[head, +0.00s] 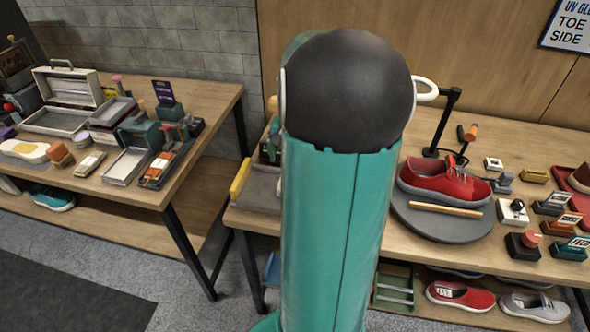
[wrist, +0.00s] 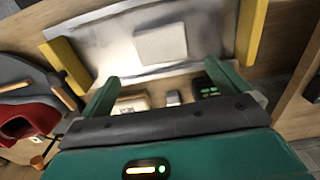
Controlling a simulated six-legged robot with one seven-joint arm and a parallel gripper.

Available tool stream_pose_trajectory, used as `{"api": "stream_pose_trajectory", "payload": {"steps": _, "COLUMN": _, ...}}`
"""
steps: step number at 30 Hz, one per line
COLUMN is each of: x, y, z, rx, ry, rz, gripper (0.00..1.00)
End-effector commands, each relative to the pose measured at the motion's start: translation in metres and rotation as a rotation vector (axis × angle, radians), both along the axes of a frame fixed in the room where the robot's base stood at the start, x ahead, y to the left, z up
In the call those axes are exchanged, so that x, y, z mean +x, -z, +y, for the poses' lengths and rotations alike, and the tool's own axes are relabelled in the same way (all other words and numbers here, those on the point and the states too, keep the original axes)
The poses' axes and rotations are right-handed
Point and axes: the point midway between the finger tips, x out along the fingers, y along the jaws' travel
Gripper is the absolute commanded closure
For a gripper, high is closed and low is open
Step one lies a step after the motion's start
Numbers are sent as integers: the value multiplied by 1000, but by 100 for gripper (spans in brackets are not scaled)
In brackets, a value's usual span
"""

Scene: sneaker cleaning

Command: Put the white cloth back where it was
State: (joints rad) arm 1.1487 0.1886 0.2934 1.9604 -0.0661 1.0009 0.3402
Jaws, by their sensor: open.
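In the wrist view a pale square, which looks like the white cloth (wrist: 160,43), lies flat on a shiny grey tray (wrist: 105,57) with yellow ends. My gripper (wrist: 161,72) is open, its two green fingers apart with nothing held between them. The fingertips show at the tray's near edge, with the cloth beyond them; I cannot tell their height above it. In the head view my arm hides the gripper and the cloth. Only the left part of the grey tray (head: 262,187) with a yellow end shows there.
A red sneaker (head: 440,181) and a wooden stick (head: 446,209) are on a round dark turntable (head: 425,226) right of my arm. Several small blocks and tools crowd the table's right side. Several small items (wrist: 172,97) sit between my fingers' bases in the wrist view.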

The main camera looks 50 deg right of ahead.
Motion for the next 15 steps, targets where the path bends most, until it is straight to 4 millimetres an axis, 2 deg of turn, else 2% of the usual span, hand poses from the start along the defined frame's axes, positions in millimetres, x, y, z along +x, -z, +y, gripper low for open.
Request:
{"api": "stream_pose_trajectory", "payload": {"steps": 3, "x": 0, "y": -10, "z": 0, "rx": -1, "ry": 0, "rz": 0, "gripper": 0}}
{"api": "stream_pose_trajectory", "payload": {"steps": 11, "x": 2, "y": -15, "z": 4, "rx": -4, "ry": -9, "rz": -2, "gripper": 0}}
{"api": "stream_pose_trajectory", "payload": {"steps": 14, "x": 11, "y": -24, "z": 21, "rx": -25, "ry": -59, "rz": -7, "gripper": 0}}
{"api": "stream_pose_trajectory", "payload": {"steps": 15, "x": 16, "y": -30, "z": 33, "rx": -40, "ry": -94, "rz": -11, "gripper": 0}}
